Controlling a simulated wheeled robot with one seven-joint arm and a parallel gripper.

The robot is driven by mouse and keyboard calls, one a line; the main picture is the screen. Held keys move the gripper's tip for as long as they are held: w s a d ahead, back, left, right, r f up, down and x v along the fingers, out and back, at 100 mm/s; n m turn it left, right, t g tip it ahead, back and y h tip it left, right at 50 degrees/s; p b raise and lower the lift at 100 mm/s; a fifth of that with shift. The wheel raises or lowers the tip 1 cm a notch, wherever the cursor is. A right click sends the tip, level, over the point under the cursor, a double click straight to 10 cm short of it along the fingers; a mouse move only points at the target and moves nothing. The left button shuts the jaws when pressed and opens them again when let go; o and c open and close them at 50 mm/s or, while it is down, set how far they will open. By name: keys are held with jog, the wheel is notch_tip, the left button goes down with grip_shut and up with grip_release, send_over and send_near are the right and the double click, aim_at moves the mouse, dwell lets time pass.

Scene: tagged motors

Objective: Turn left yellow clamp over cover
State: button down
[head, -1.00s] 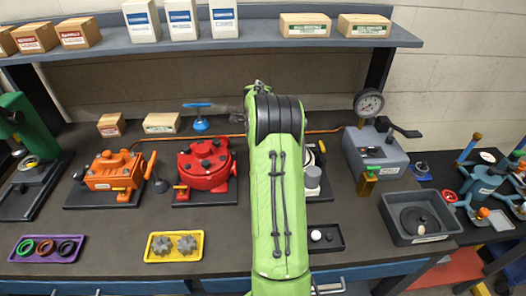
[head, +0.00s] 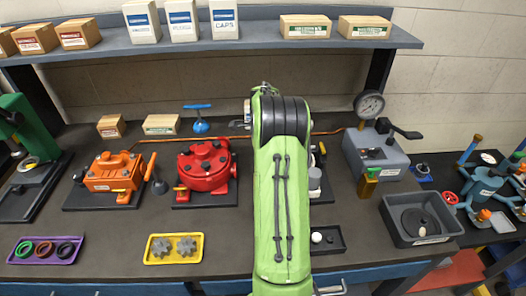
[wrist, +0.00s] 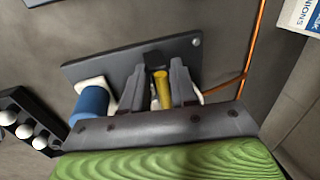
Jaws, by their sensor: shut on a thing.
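My gripper (wrist: 165,68) shows in the wrist view with its two dark fingers closed around a yellow clamp (wrist: 162,88). The clamp is a slim yellow bar over a dark base plate (wrist: 118,68). A blue cylinder (wrist: 91,104) with a pale end lies to the left of the fingers. The cover is mostly hidden behind the gripper, and I cannot tell the clamp's exact angle. In the head view my green arm hides the gripper and most of this station; only its right edge shows, with a pale cylinder (head: 314,180).
A red motor (head: 205,167) stands left of my arm, and an orange one (head: 113,172) further left. A grey gauge unit (head: 375,155) stands to the right. A small black tray with white balls (head: 327,238) and a yellow tray (head: 173,248) lie in front.

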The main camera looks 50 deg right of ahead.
jog(key=c, duration=0.9)
grip_release()
jog(key=shift+s+a+f, duration=0.1)
jog(key=shift+a, duration=0.05)
jog(key=shift+c, duration=0.2)
jog(key=shift+r, duration=0.45)
notch_tip(320, 180, up, 15)
jog(key=s+a+p, duration=0.2)
jog(key=shift+f, duration=0.15)
